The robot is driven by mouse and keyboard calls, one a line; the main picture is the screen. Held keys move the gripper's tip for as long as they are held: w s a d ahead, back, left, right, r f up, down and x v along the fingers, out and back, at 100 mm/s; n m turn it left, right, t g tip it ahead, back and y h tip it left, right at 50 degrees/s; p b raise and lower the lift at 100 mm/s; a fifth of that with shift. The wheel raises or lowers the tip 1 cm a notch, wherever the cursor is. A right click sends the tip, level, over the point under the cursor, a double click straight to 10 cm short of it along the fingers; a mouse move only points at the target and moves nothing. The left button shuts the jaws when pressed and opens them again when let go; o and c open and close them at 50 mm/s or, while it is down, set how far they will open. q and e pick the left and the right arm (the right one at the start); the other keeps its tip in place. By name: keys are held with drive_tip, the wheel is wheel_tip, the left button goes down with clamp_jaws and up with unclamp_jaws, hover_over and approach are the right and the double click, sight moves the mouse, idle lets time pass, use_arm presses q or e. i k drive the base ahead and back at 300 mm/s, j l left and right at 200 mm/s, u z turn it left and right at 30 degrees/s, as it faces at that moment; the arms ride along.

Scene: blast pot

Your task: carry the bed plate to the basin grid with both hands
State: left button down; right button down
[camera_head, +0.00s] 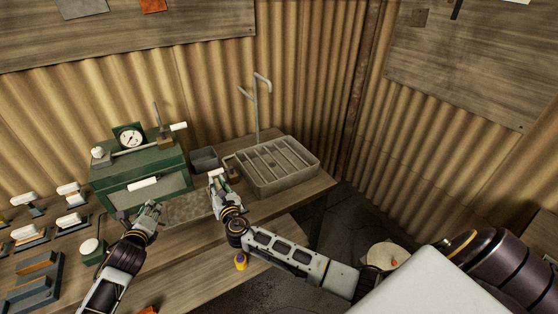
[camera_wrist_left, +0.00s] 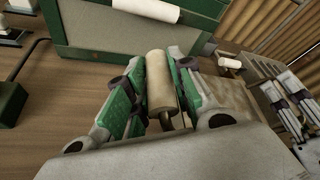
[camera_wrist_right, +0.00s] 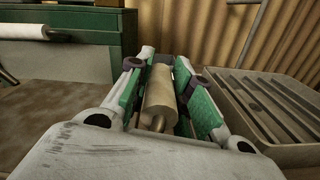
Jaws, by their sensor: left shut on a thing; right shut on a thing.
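The bed plate (camera_head: 188,207) is a flat, mottled brown-grey plate in front of the green press, lying level between my grippers. It also shows in the right wrist view (camera_wrist_right: 45,112). My left gripper (camera_head: 153,209) is shut on its cream cylindrical left handle (camera_wrist_left: 160,83). My right gripper (camera_head: 217,180) is shut on the matching right handle (camera_wrist_right: 160,97). I cannot tell whether the plate touches the bench. The basin grid (camera_head: 272,163), a grey tray with slats across it, stands right of my right gripper; it also shows in the right wrist view (camera_wrist_right: 276,100).
The green press (camera_head: 140,176) with a gauge and white handle stands behind the plate. A small dark box (camera_head: 204,159) sits between press and basin. A bent pipe (camera_head: 256,105) rises behind the basin. A purple-yellow item (camera_head: 241,261) is near the front. White-handled tools (camera_head: 70,193) line the left.

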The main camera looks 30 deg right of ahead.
sight(274, 158)
drive_tip(key=k+l, duration=0.1)
drive_tip(key=l, duration=0.3)
drive_tip(key=k+l, duration=0.15)
drive_tip(key=l, duration=0.2)
drive_tip(key=k+l, duration=0.1)
drive_tip(key=l, duration=0.3)
drive_tip(key=k+l, duration=0.15)
drive_tip(key=l, duration=0.75)
drive_tip(key=u, duration=0.05)
